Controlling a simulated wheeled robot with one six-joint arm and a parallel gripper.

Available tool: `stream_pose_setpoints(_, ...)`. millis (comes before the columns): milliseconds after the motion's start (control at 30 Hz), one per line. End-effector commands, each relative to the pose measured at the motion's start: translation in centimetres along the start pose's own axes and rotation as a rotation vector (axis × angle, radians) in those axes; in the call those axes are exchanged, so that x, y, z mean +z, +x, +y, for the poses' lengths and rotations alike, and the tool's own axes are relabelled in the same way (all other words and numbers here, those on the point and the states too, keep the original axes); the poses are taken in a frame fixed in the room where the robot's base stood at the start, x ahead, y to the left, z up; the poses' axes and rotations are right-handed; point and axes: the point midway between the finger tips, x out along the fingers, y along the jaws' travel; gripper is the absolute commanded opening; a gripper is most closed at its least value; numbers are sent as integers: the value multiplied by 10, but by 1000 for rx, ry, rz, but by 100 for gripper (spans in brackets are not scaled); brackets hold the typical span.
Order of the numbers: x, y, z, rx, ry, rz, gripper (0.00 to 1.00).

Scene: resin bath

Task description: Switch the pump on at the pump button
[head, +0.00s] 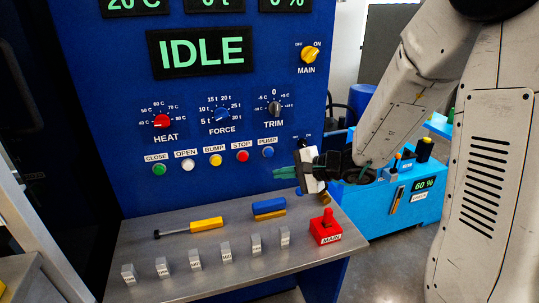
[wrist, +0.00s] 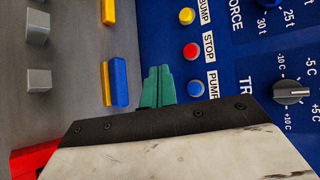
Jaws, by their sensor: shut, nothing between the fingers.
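The blue pump button (head: 268,152) sits at the right end of the button row on the blue panel, under a PUMP label. It also shows in the wrist view (wrist: 195,88), just right of my fingertips. My gripper (head: 276,172) has green fingers, closed together and empty. In the head view they point left, below the pump button. In the wrist view the fingers (wrist: 158,84) lie between the button and the blue and yellow block. Whether the tips touch the panel cannot be told.
The red STOP button (head: 242,156) is directly left of the pump button. The shelf holds a yellow-handled screwdriver (head: 206,224), a blue and yellow block (head: 268,207), several grey blocks and a red MAIN handle (head: 325,227). The TRIM knob (head: 274,108) is above.

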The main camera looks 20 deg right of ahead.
Motion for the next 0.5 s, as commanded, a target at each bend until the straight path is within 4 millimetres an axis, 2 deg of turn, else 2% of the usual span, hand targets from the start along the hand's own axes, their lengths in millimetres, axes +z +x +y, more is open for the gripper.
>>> stream_pose_setpoints(33,-12,3,5,-9,28,28,0)
stream_pose_setpoints(133,-24,5,9,-23,57,64,0)
stream_pose_setpoints(500,-27,6,9,-27,64,73,0)
